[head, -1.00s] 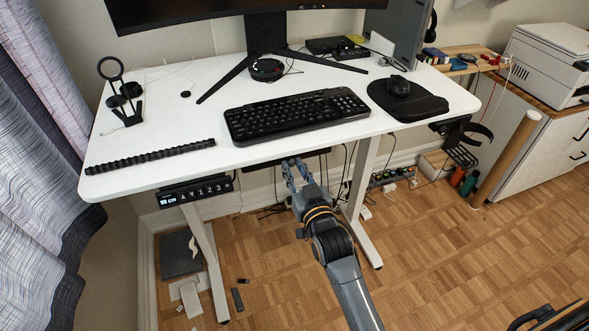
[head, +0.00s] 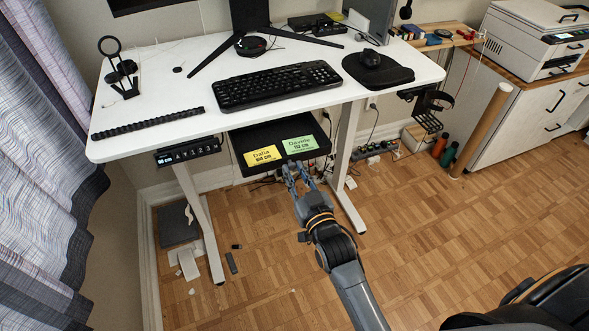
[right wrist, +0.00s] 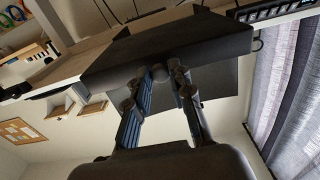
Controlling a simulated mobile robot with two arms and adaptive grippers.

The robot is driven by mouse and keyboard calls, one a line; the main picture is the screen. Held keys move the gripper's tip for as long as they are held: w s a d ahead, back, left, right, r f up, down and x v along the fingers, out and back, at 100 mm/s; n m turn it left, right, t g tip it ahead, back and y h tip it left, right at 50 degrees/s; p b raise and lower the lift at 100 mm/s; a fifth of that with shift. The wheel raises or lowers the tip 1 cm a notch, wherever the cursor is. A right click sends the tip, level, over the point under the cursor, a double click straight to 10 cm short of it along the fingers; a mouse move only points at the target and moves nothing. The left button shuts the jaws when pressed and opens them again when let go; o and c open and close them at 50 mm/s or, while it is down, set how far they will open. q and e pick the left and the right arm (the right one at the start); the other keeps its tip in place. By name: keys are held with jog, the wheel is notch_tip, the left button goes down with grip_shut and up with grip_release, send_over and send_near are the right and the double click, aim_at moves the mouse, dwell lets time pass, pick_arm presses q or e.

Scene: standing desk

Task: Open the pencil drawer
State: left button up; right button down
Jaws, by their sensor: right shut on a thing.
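The black pencil drawer (head: 318,132) hangs under the white desk (head: 140,112) and is pulled out towards me. A yellow note (head: 263,156) and a green note (head: 300,145) show in it. My right gripper (head: 294,170) is at the drawer's front edge, shut on its knob. In the right wrist view, the drawer (right wrist: 165,45) is above my fingers, and the gripper (right wrist: 172,78) closes around the round knob (right wrist: 176,64). My left gripper does not show.
A keyboard (head: 280,86), a mouse pad (head: 395,76) and a stand (head: 119,72) are on the desk. Below, the desk's legs (head: 347,165) flank the drawer. The wooden floor (head: 430,230) in front is mostly clear.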

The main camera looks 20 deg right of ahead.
jog(key=c, duration=1.2)
grip_release()
jog(key=s, duration=1.2)
jog(key=shift+d, duration=0.2)
jog(key=s+a+f+g, duration=0.1)
jog(key=s+f+g, duration=0.2)
jog(key=f, duration=0.8)
jog(key=s+a+f+n+g+y, duration=0.1)
jog(key=s+f+g, duration=0.25)
jog(key=f, duration=0.85)
jog(key=s+f+g, duration=0.2)
jog(key=s+f, duration=0.1)
jog(key=f, duration=0.8)
jog(key=s+d+f+g, duration=0.2)
jog(key=s+f, duration=0.3)
jog(key=s, duration=0.3)
jog(key=s+d+f+g+h, duration=0.1)
jog(key=s+d+f+g, duration=0.2)
jog(key=s+f, duration=0.3)
jog(key=s+d+f+n+g, duration=0.1)
jog(key=s+d+f+g, duration=0.1)
jog(key=s+f, duration=0.4)
jog(key=shift+s+d+f+g+h, duration=0.2)
jog(key=shift+s+g, duration=0.2)
jog(key=shift+s, duration=0.8)
jog(key=shift+s+d+f+g+h, duration=0.15)
jog(key=shift+s+g, duration=0.2)
jog(key=shift+s, duration=0.85)
